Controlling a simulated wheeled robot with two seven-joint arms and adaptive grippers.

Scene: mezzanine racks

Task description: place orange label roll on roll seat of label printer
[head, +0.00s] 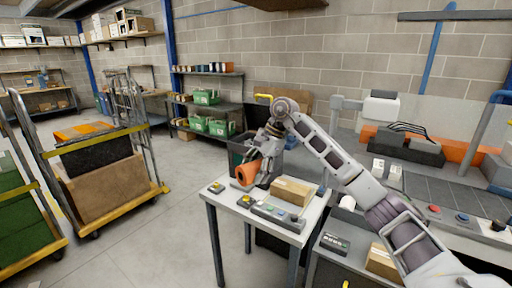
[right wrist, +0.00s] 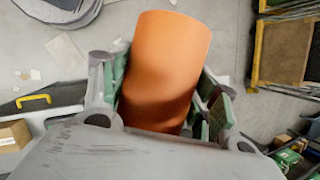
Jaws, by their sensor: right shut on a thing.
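The orange label roll (head: 247,173) is in the jaws of my right gripper (head: 258,170), above the back left part of the small light table (head: 236,208). In the right wrist view, the roll (right wrist: 168,62) sits between the two green-padded fingers of the right gripper (right wrist: 163,95), its far end sticking out beyond them. The roll is tilted and does not appear to touch the table. I cannot pick out the label printer or its roll seat with certainty. My left gripper is not in view.
A bench with a conveyor (head: 440,178) stands right. A cart (head: 98,185) stands left, with open floor (head: 150,240) between it and the table.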

